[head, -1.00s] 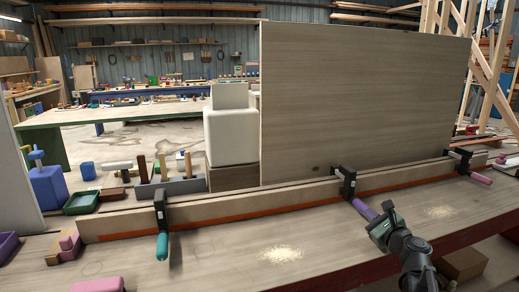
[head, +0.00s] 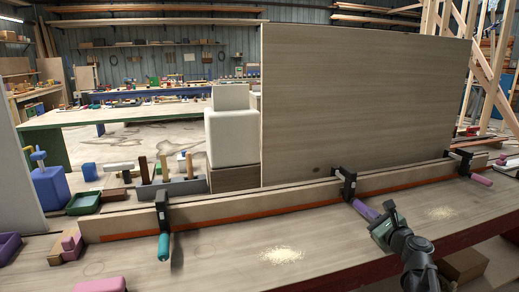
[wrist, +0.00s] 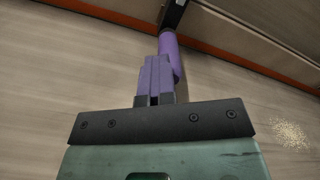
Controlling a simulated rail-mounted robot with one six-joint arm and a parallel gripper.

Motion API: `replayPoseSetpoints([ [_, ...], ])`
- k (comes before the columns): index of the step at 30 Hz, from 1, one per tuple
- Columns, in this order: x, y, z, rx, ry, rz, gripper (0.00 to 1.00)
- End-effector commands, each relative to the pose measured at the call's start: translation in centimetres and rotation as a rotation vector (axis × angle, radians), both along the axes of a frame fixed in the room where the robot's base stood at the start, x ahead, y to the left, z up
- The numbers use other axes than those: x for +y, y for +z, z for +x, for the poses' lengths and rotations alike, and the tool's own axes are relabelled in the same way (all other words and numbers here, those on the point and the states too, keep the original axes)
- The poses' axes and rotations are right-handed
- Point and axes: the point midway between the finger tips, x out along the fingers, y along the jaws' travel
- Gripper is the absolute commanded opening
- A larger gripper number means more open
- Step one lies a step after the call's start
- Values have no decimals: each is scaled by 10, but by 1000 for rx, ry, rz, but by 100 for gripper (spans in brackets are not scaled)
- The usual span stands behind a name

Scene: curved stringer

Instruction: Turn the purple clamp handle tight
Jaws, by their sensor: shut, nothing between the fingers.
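The purple clamp handle (head: 361,207) belongs to the middle black clamp (head: 347,184) on the long wooden strip (head: 255,203). It slants down toward my gripper (head: 376,218). In the wrist view the handle (wrist: 169,48) runs down from the dark clamp and passes to the right of my fingertips (wrist: 156,60). My purple-tinted fingers are shut side by side and hold nothing. They overlap the lower end of the handle in that view; I cannot tell whether they touch it.
A teal-handled clamp (head: 163,231) is at left and a pink-handled clamp (head: 474,174) at right. A tall wooden panel (head: 365,95) stands behind the strip. Sawdust piles (head: 281,255) lie on the bench, whose front middle is clear. Bins and tools fill the left.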

Motion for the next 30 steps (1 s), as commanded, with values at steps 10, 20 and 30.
replayPoseSetpoints([
  [10,-13,14,20,-13,-6,11,0],
  [20,-19,13,18,-9,-6,10,0],
  [30,-15,10,9,-6,1,7,0],
])
